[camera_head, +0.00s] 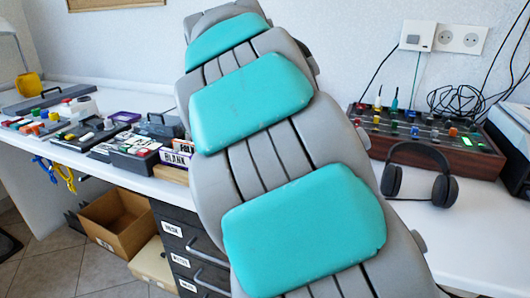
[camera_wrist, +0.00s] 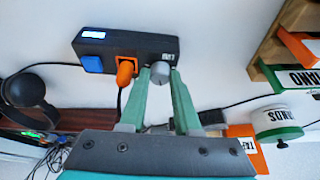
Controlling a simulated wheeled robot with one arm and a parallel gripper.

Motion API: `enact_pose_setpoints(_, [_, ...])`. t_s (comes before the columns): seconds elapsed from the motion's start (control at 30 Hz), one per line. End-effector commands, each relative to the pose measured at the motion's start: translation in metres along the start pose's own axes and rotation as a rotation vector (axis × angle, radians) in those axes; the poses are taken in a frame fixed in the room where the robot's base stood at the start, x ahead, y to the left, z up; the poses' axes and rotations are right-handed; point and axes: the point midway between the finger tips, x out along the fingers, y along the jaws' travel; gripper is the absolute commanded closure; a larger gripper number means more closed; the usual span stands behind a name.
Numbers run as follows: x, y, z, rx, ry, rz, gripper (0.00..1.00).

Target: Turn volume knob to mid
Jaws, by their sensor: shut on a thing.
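In the wrist view, a dark box (camera_wrist: 125,45) carries a lit blue display, a blue square button (camera_wrist: 92,64), an orange part (camera_wrist: 125,70) and a round grey knob (camera_wrist: 160,73). The knob is near the box's right end, beside a small label. My gripper (camera_wrist: 159,70) has its two green fingertips on either side of the knob, shut on it. I cannot make out any pointer mark on the knob. In the head view, my arm hides the box, the knob and the gripper.
Black headphones (camera_head: 420,172) lie right of my arm, before a wooden-sided mixer panel (camera_head: 425,131). A white round container (camera_wrist: 275,121) with a green base and a wooden rack (camera_wrist: 283,50) stand right in the wrist view. Small devices crowd the left desk.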

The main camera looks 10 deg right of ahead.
Motion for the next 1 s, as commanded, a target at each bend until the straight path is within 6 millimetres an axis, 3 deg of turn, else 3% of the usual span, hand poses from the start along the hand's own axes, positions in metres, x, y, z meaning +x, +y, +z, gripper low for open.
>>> enact_pose_setpoints(0.6, [-0.0002,0.0,-0.0002,0.0,0.001,0.0,1.0])
enact_pose_setpoints(0.63, [-0.0002,0.0,-0.0001,0.0,0.001,0.0,0.66])
enact_pose_setpoints(0.87, [-0.0001,0.0,-0.0001,0.0,0.0,0.0,0.4])
enact_pose_setpoints(1.0, [0.0,0.0,-0.0001,0.0,0.0,0.0,0.38])
